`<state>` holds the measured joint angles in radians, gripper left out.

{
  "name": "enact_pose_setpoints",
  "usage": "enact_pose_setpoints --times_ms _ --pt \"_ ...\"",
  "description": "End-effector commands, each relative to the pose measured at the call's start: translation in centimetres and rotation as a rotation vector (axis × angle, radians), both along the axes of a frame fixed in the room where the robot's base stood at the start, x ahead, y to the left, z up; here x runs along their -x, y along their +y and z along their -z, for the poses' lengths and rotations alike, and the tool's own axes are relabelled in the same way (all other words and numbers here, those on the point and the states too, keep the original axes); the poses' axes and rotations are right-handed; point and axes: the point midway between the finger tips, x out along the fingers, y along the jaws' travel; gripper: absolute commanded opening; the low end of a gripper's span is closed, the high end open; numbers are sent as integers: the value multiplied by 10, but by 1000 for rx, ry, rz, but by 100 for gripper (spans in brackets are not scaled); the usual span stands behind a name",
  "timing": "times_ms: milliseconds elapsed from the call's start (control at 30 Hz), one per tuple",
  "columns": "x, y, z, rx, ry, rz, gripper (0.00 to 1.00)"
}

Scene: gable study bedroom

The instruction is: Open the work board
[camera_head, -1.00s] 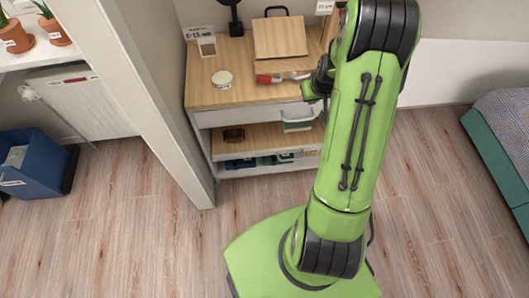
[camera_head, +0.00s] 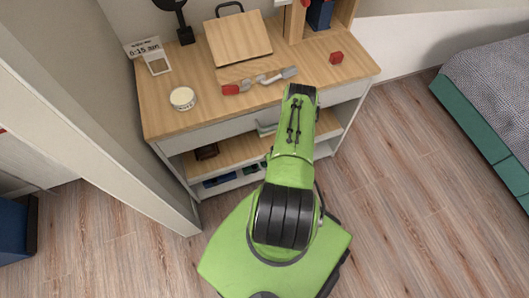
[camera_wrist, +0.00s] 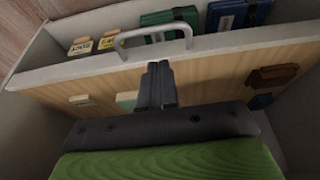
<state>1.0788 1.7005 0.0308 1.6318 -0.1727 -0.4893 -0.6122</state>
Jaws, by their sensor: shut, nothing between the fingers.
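In the wrist view a grey bar handle (camera_wrist: 152,36) stands on a pale front strip (camera_wrist: 60,70) at the edge of a wooden panel (camera_wrist: 215,68); I take this to be the work board, though the frames do not settle it. My gripper (camera_wrist: 158,72) is shut and empty. Its fingertips lie close to the handle in the picture; whether they touch it I cannot tell. In the head view the desk (camera_head: 215,98) stands before me, and my arm reaches to its front below the top. The gripper itself is hidden there.
On the desk are a tilted wooden board (camera_head: 238,40), a round tin (camera_head: 182,98), a red-handled tool (camera_head: 231,90) and a red block (camera_head: 336,57). Boxes (camera_wrist: 168,18) show beyond the handle. A wall edge (camera_head: 120,150) stands left, a bed (camera_head: 480,120) right. Floor is clear at right.

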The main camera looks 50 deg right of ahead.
Motion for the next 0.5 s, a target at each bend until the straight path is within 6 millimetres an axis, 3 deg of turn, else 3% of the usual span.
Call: enact_pose_setpoints --times_ms 167,500 --pt "-1 0 13 -1 -1 3 0" --pt "-21 -12 80 -2 0 4 0"
